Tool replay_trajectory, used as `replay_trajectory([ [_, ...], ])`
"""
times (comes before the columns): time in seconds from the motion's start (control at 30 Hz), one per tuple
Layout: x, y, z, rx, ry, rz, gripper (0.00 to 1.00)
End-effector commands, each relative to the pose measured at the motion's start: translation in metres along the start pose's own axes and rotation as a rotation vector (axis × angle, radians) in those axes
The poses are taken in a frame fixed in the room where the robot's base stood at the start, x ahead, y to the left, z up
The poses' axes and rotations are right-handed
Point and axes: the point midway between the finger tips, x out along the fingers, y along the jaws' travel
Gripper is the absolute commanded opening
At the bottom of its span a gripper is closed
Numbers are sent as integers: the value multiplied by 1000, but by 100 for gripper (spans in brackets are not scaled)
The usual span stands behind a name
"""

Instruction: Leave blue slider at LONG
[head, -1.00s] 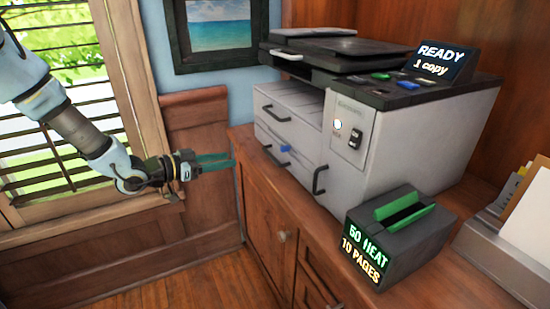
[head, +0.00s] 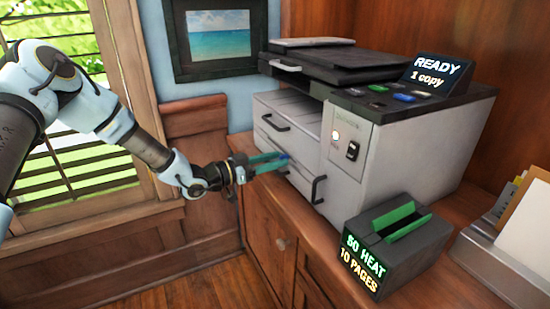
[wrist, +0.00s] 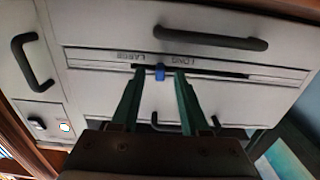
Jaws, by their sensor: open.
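The blue slider (wrist: 160,72) sits in a dark slot on a pale printer drawer front. In the wrist view the lettering is upside down, with LONG (wrist: 182,62) right of the slider and LARGE (wrist: 146,57) left of it. The slider stands between the two words. My gripper (wrist: 158,76) is open, with one green finger on each side of the slider and a small gap showing to each. In the head view my gripper (head: 272,162) reaches the drawer front, and only a bit of the slider (head: 285,156) shows past the fingertips.
The printer (head: 400,150) stands on a wooden cabinet (head: 262,225). Drawer handles (wrist: 210,38) lie close above and below the slot. A dark box with a green flap (head: 400,222) stands at the front, and a paper holder (head: 490,250) is at right.

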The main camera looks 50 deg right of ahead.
Motion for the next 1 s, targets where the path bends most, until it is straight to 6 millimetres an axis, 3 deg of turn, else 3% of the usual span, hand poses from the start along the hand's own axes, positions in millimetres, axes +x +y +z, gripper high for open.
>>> replay_trajectory([
  [0.33,4,0,0,-1,-1,0,44],
  [0.73,3,0,0,-1,-1,0,0],
  [1.0,3,0,0,-1,-1,0,0],
])
